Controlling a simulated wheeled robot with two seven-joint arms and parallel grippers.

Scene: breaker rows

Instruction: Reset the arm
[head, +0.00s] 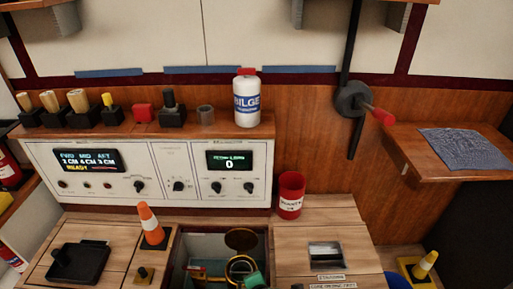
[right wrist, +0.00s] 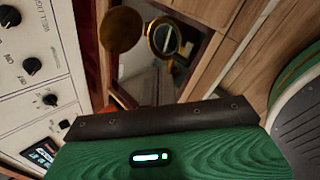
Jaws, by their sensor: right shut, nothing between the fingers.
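In the right wrist view my right gripper (right wrist: 160,120) shows as a green, wood-grained body with a dark brown strip along its front edge and a small lit display. It is shut, with nothing held in view. An open square hatch lies beyond it, holding a brass ring (right wrist: 165,38) and a round brown disc (right wrist: 120,32). The same brass ring (head: 240,268) is at the bottom of the head view. A black lever arm with a red handle (head: 384,117) stands upright on a round wall pivot. No gripper is clearly seen in the head view, and my left gripper is out of view.
A white control console (head: 140,185) with lit displays and knobs runs along the back left. An orange cone (head: 151,225) stands left of the hatch. A bilge bottle (head: 246,100) is on the upper ledge. A wooden shelf (head: 440,165) juts out at right.

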